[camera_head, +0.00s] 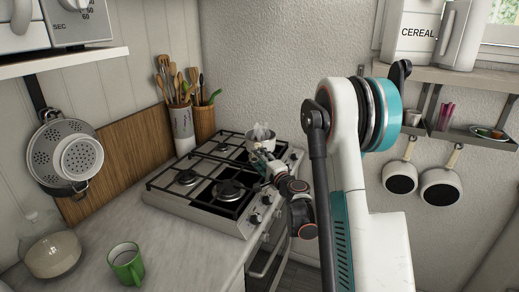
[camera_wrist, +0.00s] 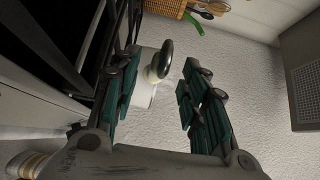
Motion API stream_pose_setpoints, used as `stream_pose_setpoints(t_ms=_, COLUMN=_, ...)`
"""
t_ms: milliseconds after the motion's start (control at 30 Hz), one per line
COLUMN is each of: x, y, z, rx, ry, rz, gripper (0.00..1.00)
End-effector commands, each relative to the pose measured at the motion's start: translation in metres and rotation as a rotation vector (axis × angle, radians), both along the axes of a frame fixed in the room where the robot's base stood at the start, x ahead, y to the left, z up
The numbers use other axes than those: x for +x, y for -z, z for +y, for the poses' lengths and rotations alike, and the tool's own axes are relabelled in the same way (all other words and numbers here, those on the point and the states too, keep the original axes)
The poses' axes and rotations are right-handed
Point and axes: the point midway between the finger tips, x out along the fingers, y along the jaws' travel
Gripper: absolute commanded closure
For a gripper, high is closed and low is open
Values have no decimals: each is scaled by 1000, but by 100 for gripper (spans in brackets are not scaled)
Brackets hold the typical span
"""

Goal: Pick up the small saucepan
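A small pale saucepan (camera_head: 261,144) stands on the back right part of the stove, with a whitish shape in or over it that I cannot make out. My gripper (camera_head: 263,155) is right at its near side in the head view and covers part of it. In the wrist view my gripper (camera_wrist: 157,95) is open, with its two teal-padded fingers well apart. A pale piece with a dark ring-like end (camera_wrist: 158,66) shows between them, probably the saucepan's handle. I see no finger closed on it, and contact cannot be told.
The stove (camera_head: 190,215) has black grates. Utensil holders (camera_head: 183,130) stand behind it on the left. A green mug (camera_head: 126,263) and a glass jar (camera_head: 52,254) are on the counter. Two pans (camera_head: 400,178) (camera_head: 440,187) hang on the right wall below a shelf (camera_head: 470,133).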

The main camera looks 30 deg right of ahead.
Motion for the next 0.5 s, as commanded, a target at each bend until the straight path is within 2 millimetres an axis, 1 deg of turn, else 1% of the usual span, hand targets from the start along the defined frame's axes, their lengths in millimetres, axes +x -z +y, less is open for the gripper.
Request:
stream_pose_setpoints(t_ms=100, x=19, y=4, z=-4, rx=0, ry=0, rz=0, gripper=60)
stream_pose_setpoints(t_ms=233, x=35, y=3, z=-6, rx=0, ry=-1, rz=0, gripper=60)
stream_pose_setpoints(t_ms=333, x=41, y=2, z=-6, rx=0, ry=-1, rz=0, gripper=60)
stream_pose_setpoints(t_ms=500, x=43, y=1, z=-6, rx=0, ry=0, rz=0, gripper=60)
